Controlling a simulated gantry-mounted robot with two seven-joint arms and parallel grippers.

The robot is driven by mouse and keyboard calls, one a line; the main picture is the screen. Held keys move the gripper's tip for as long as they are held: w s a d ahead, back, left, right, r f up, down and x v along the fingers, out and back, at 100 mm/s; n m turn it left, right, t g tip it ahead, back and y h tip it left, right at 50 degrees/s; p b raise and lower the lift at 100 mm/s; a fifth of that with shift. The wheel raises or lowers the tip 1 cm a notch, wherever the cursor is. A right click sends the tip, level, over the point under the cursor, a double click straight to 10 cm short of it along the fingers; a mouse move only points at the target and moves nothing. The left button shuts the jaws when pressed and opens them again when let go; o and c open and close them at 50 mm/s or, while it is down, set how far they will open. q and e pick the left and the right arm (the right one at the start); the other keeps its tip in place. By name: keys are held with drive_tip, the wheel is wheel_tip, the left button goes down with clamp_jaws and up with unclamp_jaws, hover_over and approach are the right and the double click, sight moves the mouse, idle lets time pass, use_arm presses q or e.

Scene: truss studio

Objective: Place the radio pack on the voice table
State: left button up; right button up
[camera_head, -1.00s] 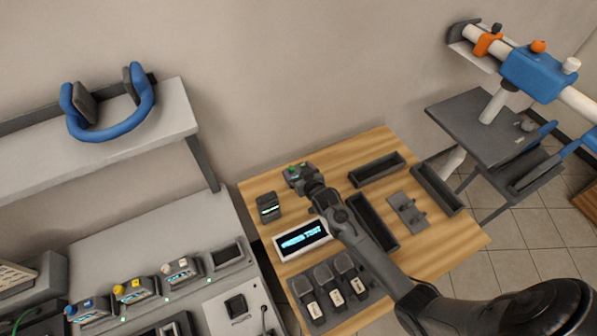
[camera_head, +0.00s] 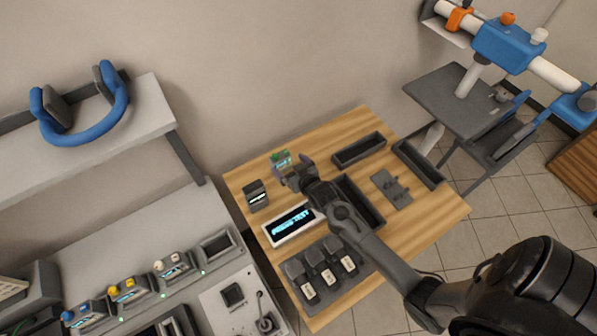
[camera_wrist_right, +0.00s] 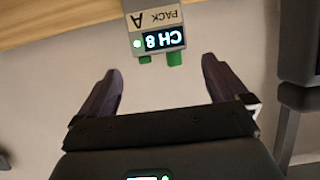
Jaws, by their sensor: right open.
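The radio pack (camera_head: 281,161), a small grey box with green knobs, stands on the wooden voice table (camera_head: 350,124) near its back left edge. In the right wrist view the pack (camera_wrist_right: 158,18) has a lit "CH 8" screen and a "PACK A" label. My right gripper (camera_head: 293,170) is open and empty beside the pack. In the wrist view its two fingers (camera_wrist_right: 159,78) are spread and the pack is beyond their tips, apart from them. My left gripper is not in view.
On the voice table are a dark unit (camera_head: 256,196), a lit display (camera_head: 291,224), several labelled handsets (camera_head: 320,269) and empty dark trays (camera_head: 359,150). A grey bench with more packs (camera_head: 127,288) stands at left, below a shelf with a blue headset (camera_head: 85,108).

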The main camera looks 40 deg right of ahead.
drive_tip(key=s+a+r+n+g+y, duration=0.1)
drive_tip(key=s+a+r+g, duration=0.1)
drive_tip(key=s, duration=0.7)
drive_tip(key=s+a+r+n+g+y, duration=0.1)
drive_tip(key=s+a+r+g, duration=0.2)
drive_tip(key=s+a, duration=0.4)
drive_tip(key=s+a+r+n+g, duration=0.2)
drive_tip(key=s+a+g, duration=0.2)
drive_tip(key=s, duration=0.8)
drive_tip(key=shift+a+r+g+y, duration=0.15)
drive_tip(key=shift+a+g+y, duration=0.05)
drive_tip(key=shift+g+y, duration=0.2)
drive_tip(key=shift+r+p, duration=0.15)
drive_tip(key=shift+p, duration=0.25)
wheel_tip(320, 180, up, 25)
drive_tip(key=p, duration=2.4)
drive_tip(key=shift+p, duration=0.35)
